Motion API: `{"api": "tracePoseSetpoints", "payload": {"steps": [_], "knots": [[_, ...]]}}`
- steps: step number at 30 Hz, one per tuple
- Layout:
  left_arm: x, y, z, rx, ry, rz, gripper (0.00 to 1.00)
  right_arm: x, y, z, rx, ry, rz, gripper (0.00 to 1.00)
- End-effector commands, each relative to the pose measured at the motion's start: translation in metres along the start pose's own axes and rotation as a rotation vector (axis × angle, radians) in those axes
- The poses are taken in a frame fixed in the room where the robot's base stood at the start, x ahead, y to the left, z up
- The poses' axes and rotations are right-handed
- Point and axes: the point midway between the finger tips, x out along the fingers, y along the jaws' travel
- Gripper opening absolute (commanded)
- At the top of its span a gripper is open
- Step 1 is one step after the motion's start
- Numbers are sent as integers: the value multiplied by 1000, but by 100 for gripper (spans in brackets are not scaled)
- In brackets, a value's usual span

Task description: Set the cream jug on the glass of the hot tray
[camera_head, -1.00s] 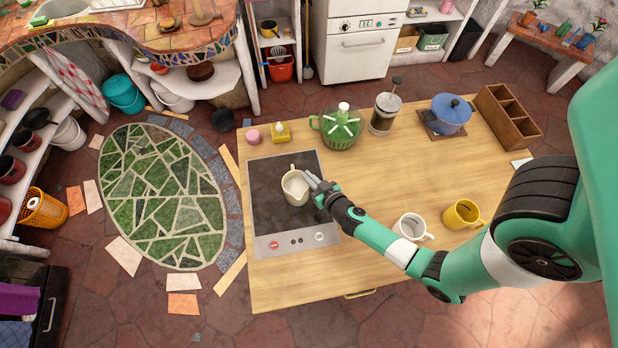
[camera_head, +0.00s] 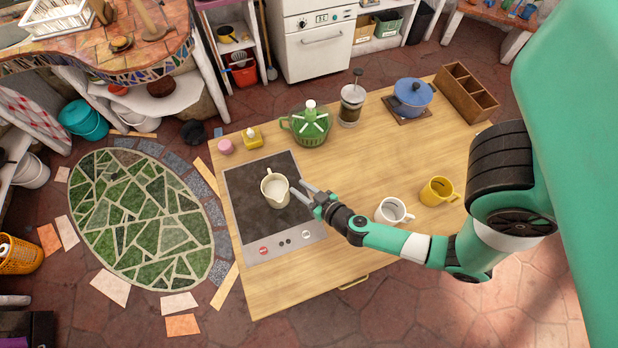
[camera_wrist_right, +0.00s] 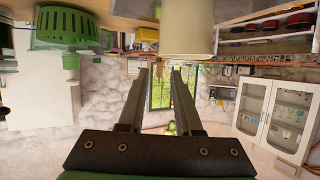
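The cream jug (camera_head: 275,192) stands upright on the dark glass of the hot tray (camera_head: 245,208), near the middle of its right half. Its pale side also shows at the top of the right wrist view (camera_wrist_right: 186,28). My right gripper (camera_head: 297,187) is just right of the jug, with its fingers spread and pointing toward it. In the right wrist view the two fingers (camera_wrist_right: 161,80) are apart with nothing between them. A small gap seems to separate the fingertips from the jug. My left gripper is not in view.
Behind the tray stand a pink pot (camera_head: 225,146), a yellow box (camera_head: 252,137) and a green lidded container (camera_head: 308,125). A French press (camera_head: 351,106) and blue pot (camera_head: 412,95) stand farther right. A white mug (camera_head: 393,211) and yellow mug (camera_head: 438,191) stand near my right forearm.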

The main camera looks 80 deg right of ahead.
Motion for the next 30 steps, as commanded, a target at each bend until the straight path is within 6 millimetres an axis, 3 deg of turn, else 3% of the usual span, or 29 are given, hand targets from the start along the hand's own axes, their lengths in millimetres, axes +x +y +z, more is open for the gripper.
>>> {"api": "tracePoseSetpoints", "payload": {"steps": [2,7,23,26,29,30], "knots": [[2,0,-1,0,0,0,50,-21,-1,-1,-5,1,-7,33],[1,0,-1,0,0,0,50,-39,-1,1,-3,-1,-4,33],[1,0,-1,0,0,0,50,-44,-1,-2,3,8,-4,33],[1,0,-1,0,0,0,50,-37,-19,-25,28,68,-47,33],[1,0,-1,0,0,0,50,-27,-63,-83,86,217,-163,33],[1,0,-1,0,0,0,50,-26,-88,-116,116,300,-231,33]]}}
